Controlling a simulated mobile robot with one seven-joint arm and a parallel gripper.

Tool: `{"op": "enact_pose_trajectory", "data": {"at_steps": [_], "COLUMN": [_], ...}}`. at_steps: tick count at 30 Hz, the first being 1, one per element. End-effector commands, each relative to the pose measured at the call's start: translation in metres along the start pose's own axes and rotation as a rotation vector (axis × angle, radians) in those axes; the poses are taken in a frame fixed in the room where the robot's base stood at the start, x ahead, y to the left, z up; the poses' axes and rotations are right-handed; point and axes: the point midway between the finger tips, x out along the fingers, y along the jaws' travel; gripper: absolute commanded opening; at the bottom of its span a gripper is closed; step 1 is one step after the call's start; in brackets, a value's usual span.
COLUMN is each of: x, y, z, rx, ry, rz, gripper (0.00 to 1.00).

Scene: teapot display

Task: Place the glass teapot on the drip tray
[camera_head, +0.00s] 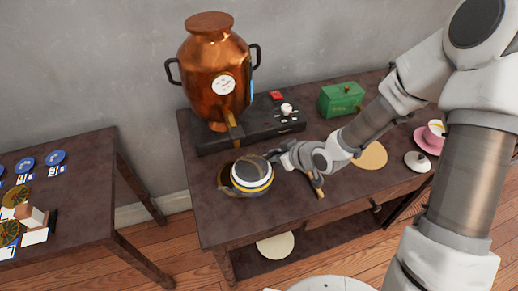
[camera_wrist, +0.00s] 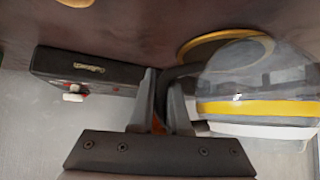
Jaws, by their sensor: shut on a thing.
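The glass teapot (camera_head: 252,178) has a clear body with yellow and white bands. It also fills the right side of the wrist view (camera_wrist: 258,108). My gripper (camera_head: 277,157) is shut on its dark handle, which lies between the two fingers in the wrist view (camera_wrist: 166,92). The drip tray (camera_head: 223,178) is a dark round dish with a gold rim on the table below the urn's spout. The teapot overlaps and hides much of it. Its gold rim shows behind the teapot in the wrist view (camera_wrist: 226,37). I cannot tell whether teapot and tray touch.
A copper urn (camera_head: 217,70) stands on a black base (camera_head: 205,138) behind the teapot. A green box (camera_head: 341,99), tan round mat (camera_head: 370,156), white lid (camera_head: 418,161) and pink cup (camera_head: 434,134) are to the right. The table's front left is bare.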

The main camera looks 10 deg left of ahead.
Motion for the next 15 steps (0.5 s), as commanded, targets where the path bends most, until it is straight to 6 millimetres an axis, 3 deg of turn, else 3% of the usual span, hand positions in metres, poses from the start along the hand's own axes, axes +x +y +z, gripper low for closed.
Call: {"op": "enact_pose_trajectory", "data": {"at_steps": [13, 15], "x": [0.043, 0.050], "y": [-0.001, -0.001], "z": [-0.039, -0.032], "rx": [-0.001, 0.004], "ry": [0.003, -0.002], "rz": [-0.001, -0.001], "gripper": [0.00, 0.00]}}
